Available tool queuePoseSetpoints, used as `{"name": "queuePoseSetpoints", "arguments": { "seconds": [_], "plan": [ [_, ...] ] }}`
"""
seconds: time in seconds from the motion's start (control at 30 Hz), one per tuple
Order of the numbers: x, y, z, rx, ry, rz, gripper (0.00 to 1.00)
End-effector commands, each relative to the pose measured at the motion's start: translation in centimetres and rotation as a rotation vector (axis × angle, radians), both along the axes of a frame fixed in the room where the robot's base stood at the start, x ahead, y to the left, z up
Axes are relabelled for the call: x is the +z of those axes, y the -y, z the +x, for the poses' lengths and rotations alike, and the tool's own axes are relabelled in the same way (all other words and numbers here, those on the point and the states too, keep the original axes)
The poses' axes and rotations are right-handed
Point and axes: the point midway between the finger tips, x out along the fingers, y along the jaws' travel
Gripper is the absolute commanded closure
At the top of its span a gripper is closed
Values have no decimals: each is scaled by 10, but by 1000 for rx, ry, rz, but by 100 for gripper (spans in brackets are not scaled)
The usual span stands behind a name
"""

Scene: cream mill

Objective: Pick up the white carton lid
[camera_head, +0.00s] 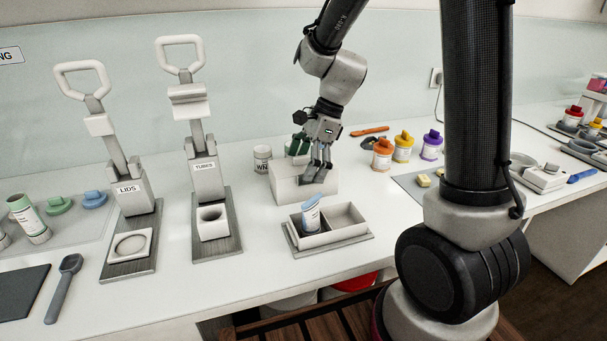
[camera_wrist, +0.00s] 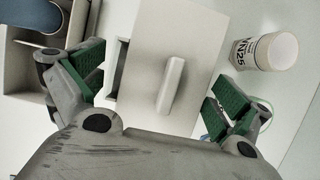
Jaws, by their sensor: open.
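The white carton lid (camera_wrist: 190,40) is a flat white panel with a raised bar handle (camera_wrist: 170,86), seen from above in the wrist view. It sits on the white carton (camera_head: 290,190), and a dark gap shows along its left edge in the wrist view. My gripper (camera_head: 318,176) is open above the carton. In the wrist view its green-padded fingers (camera_wrist: 155,85) stand apart on either side of the handle, with nothing held. Whether the fingers touch the lid cannot be told. In the head view my gripper hides part of the lid.
A white jar (camera_head: 262,160) stands close beside the carton. A two-compartment tray (camera_head: 345,232) holding a blue-and-white tube (camera_head: 311,214) lies in front. Two lever presses (camera_head: 127,190) (camera_head: 208,182) stand to the left. Orange, yellow and purple jars (camera_head: 382,155) stand to the right.

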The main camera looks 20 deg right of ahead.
Motion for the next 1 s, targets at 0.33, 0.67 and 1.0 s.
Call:
{"name": "queuePoseSetpoints", "arguments": {
  "seconds": [0.33,0.67,1.0],
  "plan": [
    [-5,-2,0,0,1,0,9],
    [-5,-2,0,0,1,0,34],
    [32,-2,1,1,7,1,34]
  ]
}}
